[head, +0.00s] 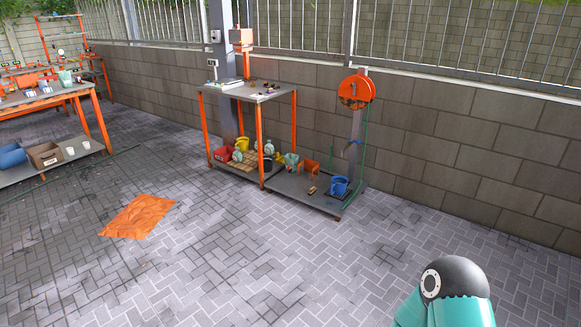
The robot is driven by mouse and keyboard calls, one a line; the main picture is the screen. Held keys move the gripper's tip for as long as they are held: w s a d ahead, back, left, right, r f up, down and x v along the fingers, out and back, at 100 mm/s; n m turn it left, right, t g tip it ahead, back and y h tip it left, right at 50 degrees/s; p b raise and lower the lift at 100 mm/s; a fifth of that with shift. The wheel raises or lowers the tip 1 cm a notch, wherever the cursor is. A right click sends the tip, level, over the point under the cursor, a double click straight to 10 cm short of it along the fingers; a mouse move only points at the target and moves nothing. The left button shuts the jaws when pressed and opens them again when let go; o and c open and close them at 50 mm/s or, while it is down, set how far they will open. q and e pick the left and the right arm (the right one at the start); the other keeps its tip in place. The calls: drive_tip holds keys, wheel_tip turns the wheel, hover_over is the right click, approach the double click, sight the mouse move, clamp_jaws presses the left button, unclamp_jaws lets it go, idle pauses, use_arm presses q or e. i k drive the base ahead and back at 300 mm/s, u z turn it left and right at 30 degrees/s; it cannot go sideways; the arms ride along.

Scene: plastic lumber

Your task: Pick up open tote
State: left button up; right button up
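No tote stands near me, and I cannot tell for sure which container is the open tote. A brown open-topped box (45,154) sits on the low shelf of the left bench, beside a blue container (11,156) at the picture's left edge. A small red bin (223,153) stands on the lower shelf of the middle workbench. All are far off and small. Neither gripper shows; only a teal and dark rounded part of my own body rises at the lower right.
The orange-legged workbench (260,92) stands by the block wall, with a low platform holding a blue bucket (339,186). An orange hose reel (356,90) is on a post. A crumpled orange sheet (139,216) lies on the paving. The paving in front is mostly clear.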

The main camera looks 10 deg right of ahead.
sight(291, 164)
drive_tip(key=z, duration=0.2)
drive_tip(key=i, duration=1.35)
drive_tip(key=z, duration=0.25)
drive_tip(key=i, duration=3.2)
drive_tip(key=u, duration=0.7)
drive_tip(key=i, duration=1.4)
drive_tip(key=u, duration=0.25)
